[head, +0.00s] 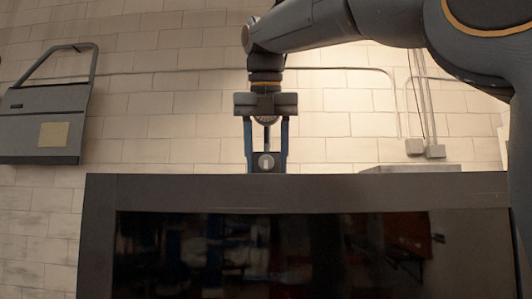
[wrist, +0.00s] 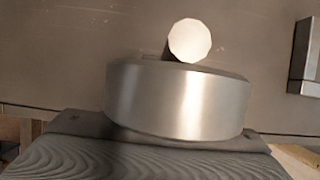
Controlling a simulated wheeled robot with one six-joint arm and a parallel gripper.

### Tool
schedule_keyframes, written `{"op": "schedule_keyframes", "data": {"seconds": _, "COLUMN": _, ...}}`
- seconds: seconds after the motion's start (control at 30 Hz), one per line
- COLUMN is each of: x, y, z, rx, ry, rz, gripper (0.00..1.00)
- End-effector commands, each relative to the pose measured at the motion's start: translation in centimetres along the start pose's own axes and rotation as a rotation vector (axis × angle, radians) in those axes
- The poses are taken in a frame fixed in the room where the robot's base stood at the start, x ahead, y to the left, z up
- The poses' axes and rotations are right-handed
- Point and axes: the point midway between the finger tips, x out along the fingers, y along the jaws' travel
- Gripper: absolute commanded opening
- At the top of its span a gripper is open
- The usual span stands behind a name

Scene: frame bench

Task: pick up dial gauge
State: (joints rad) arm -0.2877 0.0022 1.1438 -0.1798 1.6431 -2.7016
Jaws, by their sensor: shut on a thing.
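My gripper (head: 267,168) points straight down over the bench in the head view, with its two blue fingers on either side of the dial gauge (head: 266,160). The fingertips are not clear in the wrist view. I cannot tell whether the gauge touches the bench top.
The dark bench (head: 300,190) fills the lower head view, and its front edge hides the base of things on top. A flat grey object (head: 410,169) lies to the right of my gripper. A grey door panel (head: 45,120) hangs at the left.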

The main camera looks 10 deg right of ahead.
Motion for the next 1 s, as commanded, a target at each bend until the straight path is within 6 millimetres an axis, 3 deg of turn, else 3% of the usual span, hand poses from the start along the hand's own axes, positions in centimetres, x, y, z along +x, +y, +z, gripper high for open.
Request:
{"op": "schedule_keyframes", "data": {"seconds": 0.27, "x": -1.4, "y": 0.0, "z": 0.6, "rx": 0.0, "ry": -0.005, "rz": 0.002, "gripper": 0.0}}
{"op": "schedule_keyframes", "data": {"seconds": 0.7, "x": -7.0, "y": 0.0, "z": 3.0, "rx": 0.0, "ry": -0.005, "rz": 0.002, "gripper": 0.0}}
{"op": "schedule_keyframes", "data": {"seconds": 1.0, "x": -9.1, "y": 0.0, "z": 3.8, "rx": 0.001, "ry": -0.003, "rz": 0.001, "gripper": 0.0}}
